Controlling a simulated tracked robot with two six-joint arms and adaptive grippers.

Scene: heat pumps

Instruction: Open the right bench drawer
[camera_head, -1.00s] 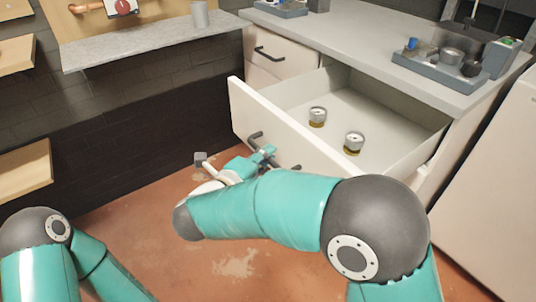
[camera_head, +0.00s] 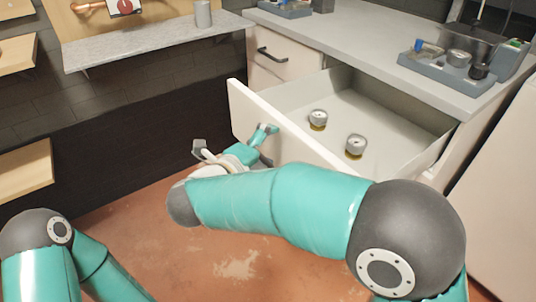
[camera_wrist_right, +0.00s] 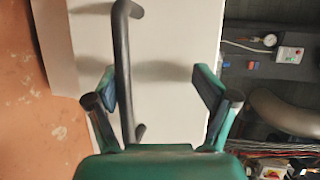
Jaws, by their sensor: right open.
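The right bench drawer (camera_head: 400,118) is pulled well out, and its white interior shows two round gauges, one left (camera_head: 318,119) and one right (camera_head: 356,146). Its white front panel (camera_head: 250,106) faces my right gripper (camera_head: 234,140). In the right wrist view the open right gripper (camera_wrist_right: 152,82) is at the drawer front, and the dark bar handle (camera_wrist_right: 123,55) runs between its fingers, nearer the left finger. I cannot tell whether that finger touches the bar. In the head view the gripper and arm largely hide the handle. My left gripper is out of view.
A closed drawer (camera_head: 285,58) sits left of the open one. The grey benchtop (camera_head: 370,60) carries a tool tray (camera_head: 440,72) at the right. A wall shelf (camera_head: 150,45) holds a grey cup (camera_head: 203,14). The red-brown floor (camera_head: 130,240) is clear.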

